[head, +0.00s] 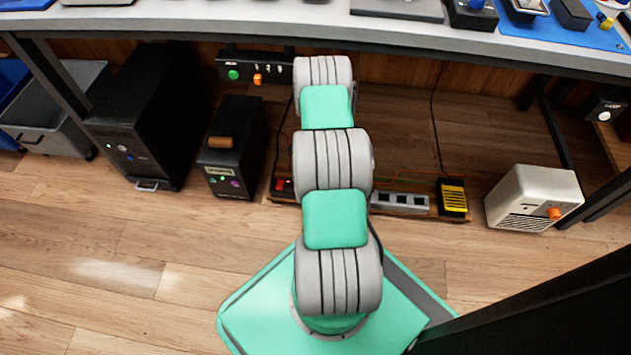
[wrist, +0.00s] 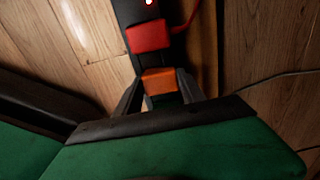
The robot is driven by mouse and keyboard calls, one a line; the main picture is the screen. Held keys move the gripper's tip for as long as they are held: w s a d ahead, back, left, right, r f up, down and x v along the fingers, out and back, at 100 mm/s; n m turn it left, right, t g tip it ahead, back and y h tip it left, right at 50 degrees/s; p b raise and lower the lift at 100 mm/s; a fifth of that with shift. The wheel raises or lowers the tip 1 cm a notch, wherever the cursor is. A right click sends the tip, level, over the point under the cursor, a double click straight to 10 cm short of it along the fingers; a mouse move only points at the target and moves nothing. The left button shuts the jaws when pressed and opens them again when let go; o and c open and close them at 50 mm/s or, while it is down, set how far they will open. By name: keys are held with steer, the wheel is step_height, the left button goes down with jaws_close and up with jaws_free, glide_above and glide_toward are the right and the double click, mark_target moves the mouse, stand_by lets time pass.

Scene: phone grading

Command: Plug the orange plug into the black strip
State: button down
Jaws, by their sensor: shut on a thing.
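The orange plug (wrist: 160,80) is held between the two dark fingers of my gripper (wrist: 160,86) in the wrist view. The black strip (wrist: 128,12) runs ahead of it, with a red plug (wrist: 149,36) on it and a small lit red spot near the top edge. The orange plug lies in line with the strip, just below the red plug. I cannot tell whether it is seated or held above the strip. In the head view the strip's left end, with a red part (head: 284,186), shows beside my arm; my arm hides the gripper and orange plug.
A grey socket strip (head: 400,201) and a yellow-faced block (head: 453,196) lie to the right of my arm. A white heater-like box (head: 533,198) stands further right. Black boxes (head: 232,150) stand left. The table edge (head: 200,24) overhangs. Cables run nearby.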

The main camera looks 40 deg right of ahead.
steer(key=c, duration=0.6)
jaws_free()
step_height(320, 180, up, 8)
steer(key=p, duration=0.4)
steer(key=shift+f, duration=0.1)
steer(key=shift+s+a, duration=0.1)
steer(key=shift+a, duration=0.05)
